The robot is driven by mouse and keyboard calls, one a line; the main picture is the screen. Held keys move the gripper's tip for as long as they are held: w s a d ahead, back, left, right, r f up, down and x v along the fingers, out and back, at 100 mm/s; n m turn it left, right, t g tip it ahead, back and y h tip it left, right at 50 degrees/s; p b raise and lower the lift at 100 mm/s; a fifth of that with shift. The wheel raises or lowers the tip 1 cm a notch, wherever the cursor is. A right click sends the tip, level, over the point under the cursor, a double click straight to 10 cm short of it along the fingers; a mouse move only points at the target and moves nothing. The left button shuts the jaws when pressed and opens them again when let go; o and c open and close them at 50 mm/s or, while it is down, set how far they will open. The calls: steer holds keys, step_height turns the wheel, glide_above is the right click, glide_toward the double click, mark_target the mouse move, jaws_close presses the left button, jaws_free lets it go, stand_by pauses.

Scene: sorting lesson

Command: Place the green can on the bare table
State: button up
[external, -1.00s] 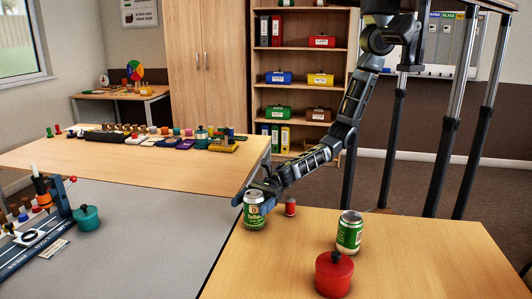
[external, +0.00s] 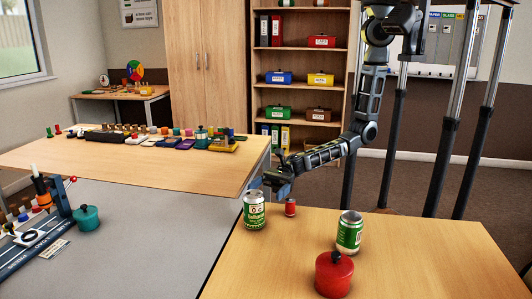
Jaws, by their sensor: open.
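One green can (external: 254,211) stands upright on the bare wooden table (external: 420,262), near its far left corner. A second green can (external: 349,232) stands on the same table, further right. My gripper (external: 268,184) is open and empty, a little above and to the right of the left can. It appears apart from that can; its fingertips are small and dark in this view.
A red lidded pot (external: 334,274) stands at the near edge. A grey surface (external: 165,225) adjoins on the left with a teal pot (external: 87,217). The table's right side is clear.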

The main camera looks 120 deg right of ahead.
steer(key=shift+v, duration=1.35)
steer(key=s+a+r+m+t+h, duration=0.2)
steer(key=s+r+m+h, duration=0.1)
steer(key=s+m, duration=0.75)
steer(key=s+a+r+m+t+h, duration=0.1)
steer(key=s+a+r+m+h, duration=0.15)
steer(key=s+m, duration=0.85)
steer(key=s+d+r+m+g+h, duration=0.1)
steer(key=s+d+r+m, duration=0.2)
steer(key=s+m, duration=0.3)
steer(key=s+d+r+m+g, duration=0.1)
steer(key=s+d+r+m, duration=0.2)
steer(key=s+m, duration=0.4)
steer(key=s+d+r+m+g+h, duration=0.1)
steer(key=s+d+r+m+g, duration=0.1)
steer(key=s+m, duration=0.5)
steer(key=shift+s+d+r+h, duration=0.4)
steer(key=shift+d+r, duration=0.2)
steer(key=shift+d, duration=0.55)
